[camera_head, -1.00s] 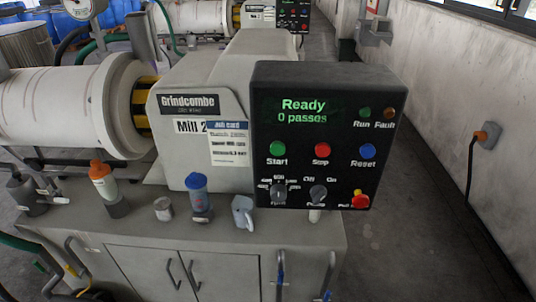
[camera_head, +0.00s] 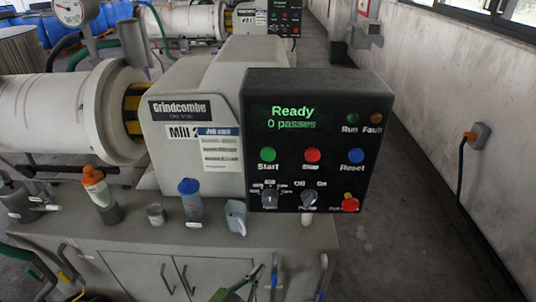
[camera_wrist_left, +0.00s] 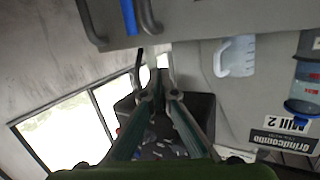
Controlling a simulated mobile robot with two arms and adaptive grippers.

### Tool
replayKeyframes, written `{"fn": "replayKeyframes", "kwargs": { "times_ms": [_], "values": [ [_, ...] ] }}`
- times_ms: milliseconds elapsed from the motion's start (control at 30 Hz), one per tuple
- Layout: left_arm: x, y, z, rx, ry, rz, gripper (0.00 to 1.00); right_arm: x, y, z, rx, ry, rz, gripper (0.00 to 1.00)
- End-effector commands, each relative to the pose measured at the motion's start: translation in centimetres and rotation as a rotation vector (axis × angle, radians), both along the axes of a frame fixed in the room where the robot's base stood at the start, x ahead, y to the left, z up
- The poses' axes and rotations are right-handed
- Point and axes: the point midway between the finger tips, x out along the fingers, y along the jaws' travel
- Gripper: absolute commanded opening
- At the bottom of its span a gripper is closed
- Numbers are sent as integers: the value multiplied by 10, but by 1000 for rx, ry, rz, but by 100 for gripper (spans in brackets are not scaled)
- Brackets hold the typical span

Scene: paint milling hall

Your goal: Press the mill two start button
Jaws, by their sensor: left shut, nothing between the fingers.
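The green Start button (camera_head: 268,154) sits at the left of the button row on the black control box (camera_head: 375,110) of Mill 2. Its screen reads "Ready, 0 passes". A red button (camera_head: 312,154) and a blue Reset button (camera_head: 356,156) are to its right. My left gripper (camera_head: 258,270) is shut and empty at the bottom edge, below the box and apart from the button. In the left wrist view its fingers (camera_wrist_left: 158,85) meet in front of the dark box (camera_wrist_left: 200,105); the Start button cannot be made out there. My right gripper is not in view.
On the ledge stand an orange-capped bottle (camera_head: 102,197), a metal cup (camera_head: 156,214), a blue-capped bottle (camera_head: 191,203) and a white jug (camera_head: 235,216). Cabinet handles (camera_head: 322,277) project below. The aisle at right is clear.

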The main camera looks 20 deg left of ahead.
Motion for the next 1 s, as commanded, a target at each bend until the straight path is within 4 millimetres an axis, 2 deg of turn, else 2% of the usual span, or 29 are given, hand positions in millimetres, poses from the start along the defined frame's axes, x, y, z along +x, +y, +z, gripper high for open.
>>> {"fn": "replayKeyframes", "kwargs": {
  "times_ms": [33, 267, 400, 500, 600, 700, 800, 1000],
  "values": [
    [5, -2, 28, -6, -54, -9, 0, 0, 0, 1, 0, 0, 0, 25],
    [11, -13, 142, -33, -283, -49, 0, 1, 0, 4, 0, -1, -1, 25],
    [3, -19, 210, -47, -419, -78, 0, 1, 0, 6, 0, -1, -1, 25],
    [-6, -24, 254, -55, -508, -99, 0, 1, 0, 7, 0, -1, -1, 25],
    [-17, -27, 290, -62, -580, -116, 0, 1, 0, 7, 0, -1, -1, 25],
    [-26, -30, 315, -64, -634, -129, 0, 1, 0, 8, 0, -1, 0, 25],
    [-32, -31, 330, -68, -666, -138, 0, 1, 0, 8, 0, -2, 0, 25],
    [-35, -32, 338, -69, -684, -143, 0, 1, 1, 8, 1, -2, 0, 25]
  ]
}}
